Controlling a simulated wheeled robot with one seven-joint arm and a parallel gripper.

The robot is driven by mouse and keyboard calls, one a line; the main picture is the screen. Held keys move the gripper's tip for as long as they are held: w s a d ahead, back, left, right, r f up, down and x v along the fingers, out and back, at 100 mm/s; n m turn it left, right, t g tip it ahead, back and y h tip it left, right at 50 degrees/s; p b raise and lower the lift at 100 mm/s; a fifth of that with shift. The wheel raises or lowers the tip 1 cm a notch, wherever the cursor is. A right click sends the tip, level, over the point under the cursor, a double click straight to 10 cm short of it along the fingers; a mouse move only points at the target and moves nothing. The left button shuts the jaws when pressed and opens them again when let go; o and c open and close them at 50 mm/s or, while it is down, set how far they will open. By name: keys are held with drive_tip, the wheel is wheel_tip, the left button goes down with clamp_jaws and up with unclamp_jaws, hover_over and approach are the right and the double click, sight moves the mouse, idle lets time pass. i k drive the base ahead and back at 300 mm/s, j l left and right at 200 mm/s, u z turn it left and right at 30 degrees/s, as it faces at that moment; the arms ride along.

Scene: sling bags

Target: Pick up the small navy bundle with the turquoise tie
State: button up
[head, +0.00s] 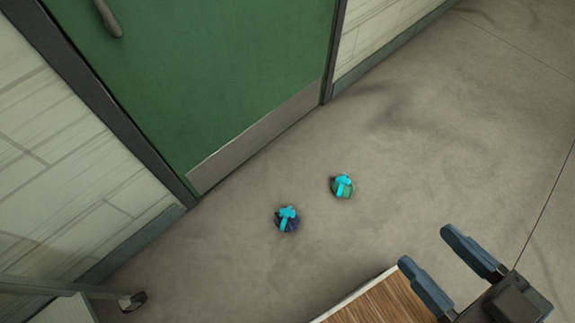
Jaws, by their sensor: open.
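The small navy bundle (280,226) with its turquoise tie (287,213) lies on the grey floor in front of the green door, near the middle of the head view. A similar bundle in green (344,190), also with a turquoise tie, lies just to its right and slightly farther up; the two are apart. My gripper (441,256) is at the lower right, open, with its two blue-grey fingers spread and nothing seen between them. It is well to the right of both bundles and touches neither.
A green door (215,75) with a metal kick plate (255,140) stands behind the bundles, with pale block walls beside it. A wooden surface (375,305) is at the bottom, by my gripper. A wheeled thing (132,301) is at lower left. The floor at right is clear.

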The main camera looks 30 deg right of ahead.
sight(289, 220)
drive_tip(key=k+j, duration=0.1)
drive_tip(key=k, duration=0.6)
drive_tip(key=i+l, duration=0.15)
drive_tip(key=i, duration=0.25)
drive_tip(key=i+l, duration=0.2)
drive_tip(key=i, duration=0.2)
drive_tip(key=i+l, duration=0.15)
drive_tip(key=i, duration=0.25)
drive_tip(key=i+l+u, duration=0.1)
drive_tip(key=u, duration=0.35)
drive_tip(key=i+l+u, duration=0.15)
drive_tip(key=u, duration=0.3)
drive_tip(key=i+l+u, duration=0.15)
drive_tip(key=u, duration=0.25)
